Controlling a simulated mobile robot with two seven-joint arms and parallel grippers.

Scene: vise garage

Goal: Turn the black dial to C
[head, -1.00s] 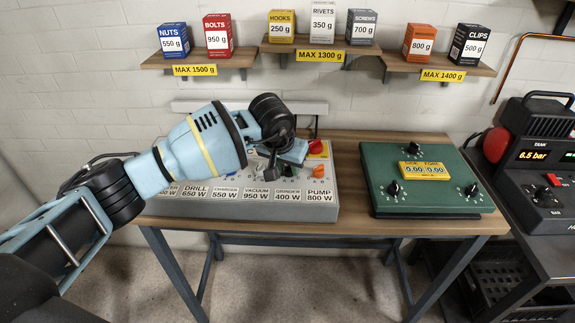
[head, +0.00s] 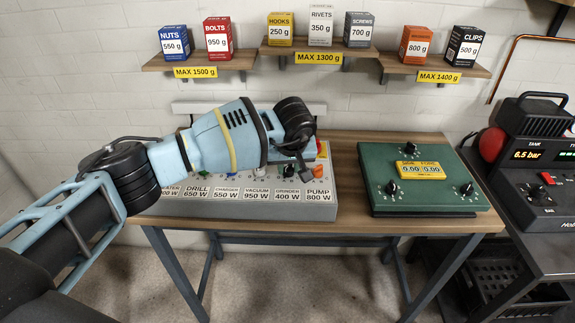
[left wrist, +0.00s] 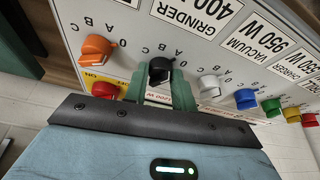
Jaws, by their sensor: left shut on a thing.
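The black dial (left wrist: 160,68) sits on the grey power panel (left wrist: 120,22) above the GRINDER 400 W label, with letters printed around it. My left gripper (left wrist: 160,88) has its green fingers around this dial, one on each side, and is shut on it. Which letter the dial points to I cannot tell. My right gripper is not in view.
An orange dial (left wrist: 97,46) and a red button (left wrist: 105,90) are close on one side; a white dial (left wrist: 208,84) and a blue dial (left wrist: 245,98) are on the other. A green scale-like box (head: 425,200) stands right of the panel. Shelves with boxes hang above.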

